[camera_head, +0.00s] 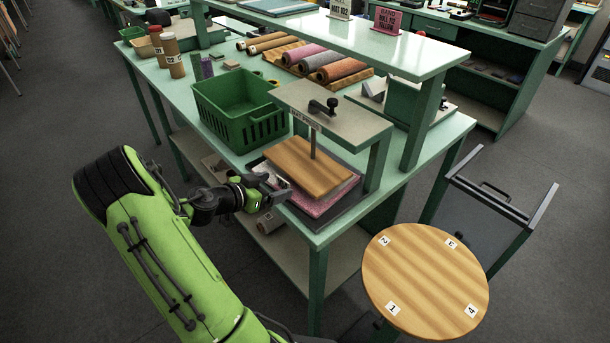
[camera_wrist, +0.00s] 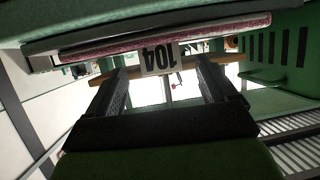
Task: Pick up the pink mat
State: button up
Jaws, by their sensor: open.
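The pink mat (camera_head: 322,206) lies on a dark base on the green workbench, under a wooden board (camera_head: 305,167). Only its edges show, mainly at the front right; the board hides the rest. In the wrist view the mat is a thin pink strip (camera_wrist: 165,38) across the top. My gripper (camera_head: 283,188) is at the left front side of this stack, close to the mat's edge. In the wrist view its two fingers (camera_wrist: 163,88) are apart with nothing held between them. Contact with the mat cannot be told.
A small press frame (camera_head: 345,122) with a vertical rod stands over the board. A green crate (camera_head: 238,108) is behind left of the stack. Rolled mats (camera_head: 318,60) lie farther back. A round wooden stool (camera_head: 425,283) with numbered tags stands at the right front.

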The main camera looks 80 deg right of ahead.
jog(key=shift+x, duration=1.15)
jog(key=shift+w, duration=0.1)
jog(key=c, duration=1.2)
jog(key=shift+r, duration=0.15)
